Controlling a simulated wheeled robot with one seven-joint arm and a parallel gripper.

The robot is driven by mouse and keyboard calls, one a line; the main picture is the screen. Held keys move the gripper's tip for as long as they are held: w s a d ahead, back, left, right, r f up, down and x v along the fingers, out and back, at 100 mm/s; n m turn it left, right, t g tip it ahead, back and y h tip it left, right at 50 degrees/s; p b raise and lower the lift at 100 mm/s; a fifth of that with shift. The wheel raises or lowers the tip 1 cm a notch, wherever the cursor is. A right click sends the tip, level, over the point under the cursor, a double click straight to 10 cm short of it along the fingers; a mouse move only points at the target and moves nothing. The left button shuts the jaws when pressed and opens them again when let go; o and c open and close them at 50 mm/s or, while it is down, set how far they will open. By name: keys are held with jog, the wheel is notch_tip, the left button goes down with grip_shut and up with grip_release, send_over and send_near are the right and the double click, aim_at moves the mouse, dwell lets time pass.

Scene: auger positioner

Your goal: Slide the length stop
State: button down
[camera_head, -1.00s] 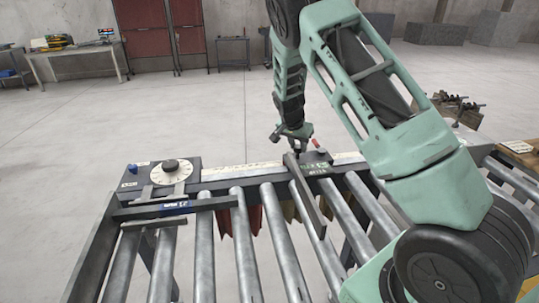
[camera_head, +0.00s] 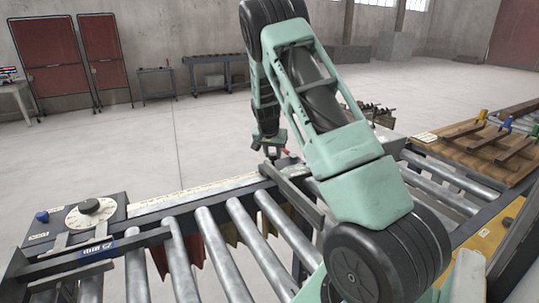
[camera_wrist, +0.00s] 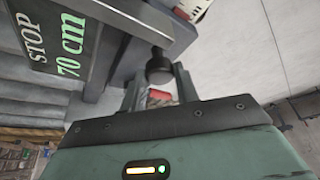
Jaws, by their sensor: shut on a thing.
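The length stop is a dark bar (camera_head: 291,189) lying across the rollers at the rear rail. In the wrist view its dark plate (camera_wrist: 62,42) reads "STOP 70 cm" in white and green. My gripper (camera_head: 272,152) is over the rear rail at the stop. In the wrist view my gripper (camera_wrist: 158,80) has its fingers closed in at a black round knob (camera_wrist: 160,68) beside the plate. A small red part (camera_wrist: 160,95) shows between the fingers. The exact contact is partly hidden. A pale ruler strip (camera_head: 185,196) runs along the rail left of the stop.
A dial (camera_head: 90,213) and blue button (camera_head: 42,216) sit at the left end of the rail. Steel rollers (camera_head: 221,262) fill the conveyor. A wooden board with bars and coloured handles (camera_head: 482,144) is at the right.

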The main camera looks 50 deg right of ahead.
jog(key=c, duration=1.1)
grip_release()
jog(key=shift+o, duration=0.2)
jog(key=shift+r, duration=0.1)
jog(key=b+v, duration=0.3)
jog(key=v, duration=1.4)
jog(key=shift+a+b, duration=0.2)
jog(key=shift+b, duration=0.1)
jog(key=shift+a, duration=0.1)
